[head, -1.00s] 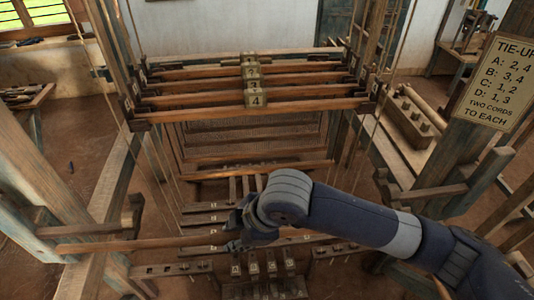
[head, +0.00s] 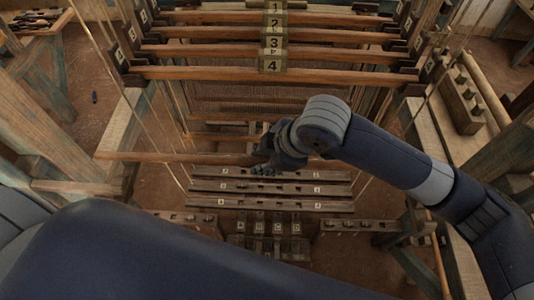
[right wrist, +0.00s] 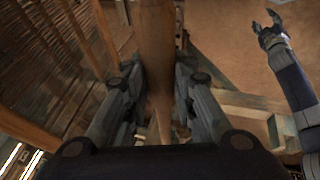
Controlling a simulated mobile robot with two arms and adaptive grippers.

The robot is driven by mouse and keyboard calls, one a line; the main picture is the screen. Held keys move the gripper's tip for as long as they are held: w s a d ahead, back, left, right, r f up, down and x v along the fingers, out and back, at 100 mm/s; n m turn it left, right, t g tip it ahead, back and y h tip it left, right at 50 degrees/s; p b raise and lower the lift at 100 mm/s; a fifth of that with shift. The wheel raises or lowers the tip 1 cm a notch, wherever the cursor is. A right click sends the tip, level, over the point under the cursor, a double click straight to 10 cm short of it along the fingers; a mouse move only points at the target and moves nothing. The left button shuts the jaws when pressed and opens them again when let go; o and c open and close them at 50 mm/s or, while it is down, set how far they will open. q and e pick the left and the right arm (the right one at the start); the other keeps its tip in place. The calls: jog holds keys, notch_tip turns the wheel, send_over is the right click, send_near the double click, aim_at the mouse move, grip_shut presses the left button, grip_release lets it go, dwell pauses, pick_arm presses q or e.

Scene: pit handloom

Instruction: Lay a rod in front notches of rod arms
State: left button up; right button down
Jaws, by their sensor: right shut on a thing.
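A long brown rod (head: 190,158) lies crosswise in the head view. My right gripper (head: 266,160) is shut around it near its middle. In the right wrist view the rod (right wrist: 156,60) runs between the two fingers (right wrist: 157,105). The right rod arm (head: 365,225) seems to be the wooden bracket at right. The front notches are not clear. My left gripper (right wrist: 268,30) appears in the right wrist view, empty with its fingers apart.
Numbered heddle bars (head: 200,73) hang beyond the rod. Numbered wooden bars (head: 270,189) and lettered treadles (head: 260,225) lie below it. Loom posts and thin cords stand on both sides. A notched block (head: 460,100) sits on the right beam.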

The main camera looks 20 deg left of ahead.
jog(key=shift+w+f+b, duration=0.35)
jog(key=shift+f+b, duration=0.25)
jog(key=shift+f, duration=0.25)
jog(key=shift+f+b, duration=0.8)
jog(key=shift+b, duration=0.05)
jog(key=shift+f+b, duration=0.25)
jog(key=shift+b, duration=0.1)
pick_arm(q)
jog(key=w+f+b, duration=0.1)
jog(key=w+f, duration=0.2)
jog(key=f, duration=0.2)
jog(key=shift+w+f, duration=0.15)
jog(key=shift+f, duration=0.05)
pick_arm(e)
notch_tip(320, 180, down, 4)
jog(key=shift+f, duration=0.1)
pick_arm(q)
jog(key=shift+d, duration=0.1)
